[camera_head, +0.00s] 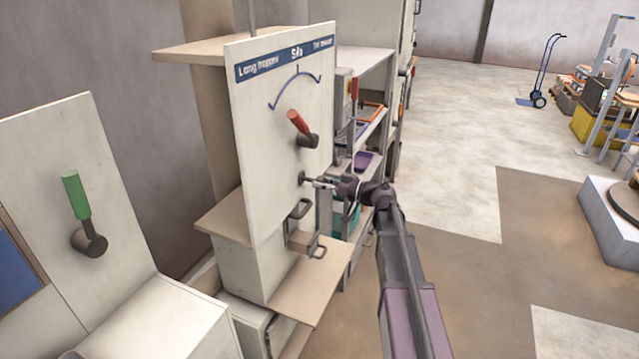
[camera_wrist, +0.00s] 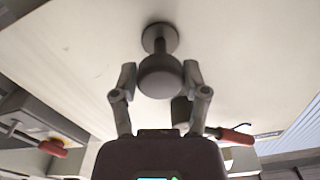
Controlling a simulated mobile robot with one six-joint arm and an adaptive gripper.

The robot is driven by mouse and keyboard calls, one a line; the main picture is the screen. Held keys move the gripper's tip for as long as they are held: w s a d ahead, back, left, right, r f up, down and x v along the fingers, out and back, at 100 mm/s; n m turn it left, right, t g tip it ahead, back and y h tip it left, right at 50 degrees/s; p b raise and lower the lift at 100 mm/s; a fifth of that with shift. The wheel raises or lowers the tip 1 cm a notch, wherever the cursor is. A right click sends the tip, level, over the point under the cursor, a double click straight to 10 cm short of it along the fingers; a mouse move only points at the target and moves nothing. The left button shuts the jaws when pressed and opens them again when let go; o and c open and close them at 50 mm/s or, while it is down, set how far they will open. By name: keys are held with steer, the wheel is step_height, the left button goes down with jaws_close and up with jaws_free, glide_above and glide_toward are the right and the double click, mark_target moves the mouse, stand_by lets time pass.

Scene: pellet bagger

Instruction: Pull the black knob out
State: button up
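The black knob (camera_wrist: 160,76) has a round head on a short stem and a round base fixed to the pale panel (camera_wrist: 85,40). In the head view the knob (camera_head: 304,177) sits low on the upright white panel, below the red-handled lever (camera_head: 299,124). My gripper (camera_wrist: 159,74) is in front of it, with one finger on each side of the knob's head. A small gap shows between each finger and the head, so the gripper looks open around it. In the head view my gripper (camera_head: 315,183) is small and partly merges with the knob.
A metal handle (camera_head: 297,210) and a pale shelf (camera_head: 310,285) stand below the knob. A green-handled lever (camera_head: 76,196) is on another panel at the left. Shelving with a purple bin (camera_head: 364,161) stands behind.

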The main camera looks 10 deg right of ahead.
steer(key=shift+o, duration=1.2)
steer(key=shift+d, duration=0.1)
steer(key=shift+s, duration=0.1)
steer(key=v, duration=1.1)
steer(key=shift+s+d, duration=0.2)
steer(key=shift+d, duration=0.15)
